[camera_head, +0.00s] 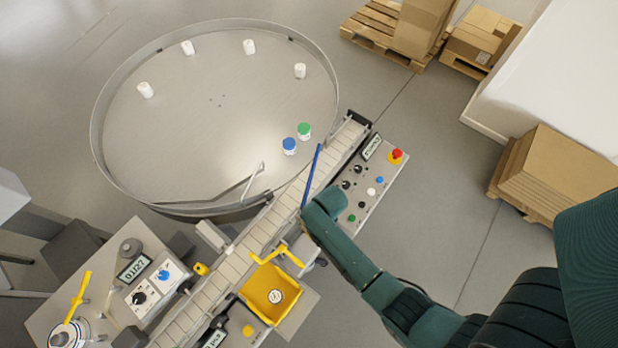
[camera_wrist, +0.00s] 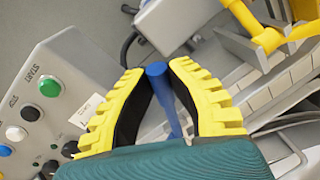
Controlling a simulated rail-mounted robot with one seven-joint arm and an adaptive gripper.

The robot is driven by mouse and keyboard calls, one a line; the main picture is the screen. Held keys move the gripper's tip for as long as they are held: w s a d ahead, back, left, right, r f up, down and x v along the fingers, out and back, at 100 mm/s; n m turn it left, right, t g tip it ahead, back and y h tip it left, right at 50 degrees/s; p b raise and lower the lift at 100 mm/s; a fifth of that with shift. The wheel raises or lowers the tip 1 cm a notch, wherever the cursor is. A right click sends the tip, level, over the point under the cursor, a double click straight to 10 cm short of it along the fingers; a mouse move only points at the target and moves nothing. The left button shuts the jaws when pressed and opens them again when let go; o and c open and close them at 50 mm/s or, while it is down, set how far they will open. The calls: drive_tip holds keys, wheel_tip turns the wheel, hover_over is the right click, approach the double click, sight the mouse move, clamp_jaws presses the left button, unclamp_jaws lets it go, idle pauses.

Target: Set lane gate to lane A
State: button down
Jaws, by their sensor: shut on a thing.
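My gripper (camera_wrist: 159,74) has its yellow-and-black fingers on either side of a blue round-topped handle (camera_wrist: 166,95) in the wrist view and is shut on it. The handle's lower end is hidden by my wrist. In the head view a long blue bar (camera_head: 312,174) lies slanted along the conveyor (camera_head: 265,228); its near end meets my arm, which hides my fingers there. I take the bar and handle to be the lane gate; lane markings are not readable.
A control panel (camera_head: 366,186) with a red stop button (camera_head: 396,156) lies right of the conveyor. A yellow bin (camera_head: 272,296) and yellow arm (camera_head: 268,254) are near my gripper. A round turntable (camera_head: 200,150) holds white jars, plus a blue-lidded (camera_head: 289,146) and a green-lidded jar (camera_head: 304,131).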

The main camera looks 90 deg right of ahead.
drive_tip(key=shift+a+f, duration=0.1)
drive_tip(key=c, duration=1)
unclamp_jaws()
drive_tip(key=shift+s, duration=0.1)
wheel_tip(320, 180, up, 12)
drive_tip(key=s, duration=0.1)
drive_tip(key=shift+s+d, duration=0.35)
drive_tip(key=shift+d, duration=0.1)
